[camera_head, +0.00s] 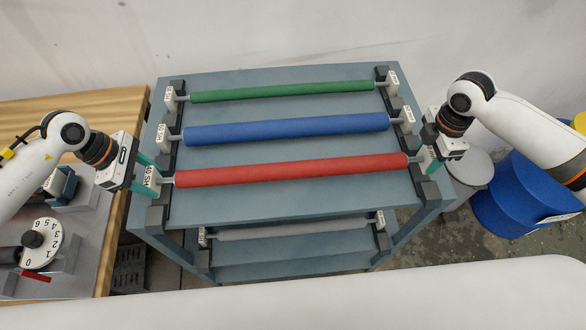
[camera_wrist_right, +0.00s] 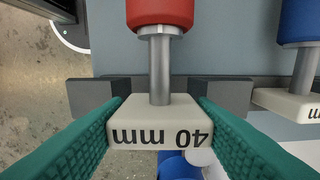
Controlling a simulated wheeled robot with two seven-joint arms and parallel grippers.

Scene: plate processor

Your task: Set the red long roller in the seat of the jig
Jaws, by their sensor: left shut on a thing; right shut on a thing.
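The red long roller (camera_head: 290,170) lies across the front of the top shelf of a blue-grey rack. Its right end shows in the right wrist view (camera_wrist_right: 160,12), with a metal shaft and a white end block marked 40 mm (camera_wrist_right: 160,122). My left gripper (camera_head: 148,174) is shut on the roller's left end block. My right gripper (camera_head: 432,156) is shut on the right end block; its green fingers (camera_wrist_right: 155,135) press on both sides of it. The shaft passes between two dark holder blocks. I cannot tell whether the roller is lifted. The jig's seat is not clearly identifiable.
A blue roller (camera_head: 285,129) and a green roller (camera_head: 283,91) lie behind the red one on the rack (camera_head: 290,205). A grey roller (camera_head: 290,229) lies on a lower shelf. A wooden table (camera_head: 110,108) with a numbered dial (camera_head: 44,246) stands left; blue drums (camera_head: 530,192) stand right.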

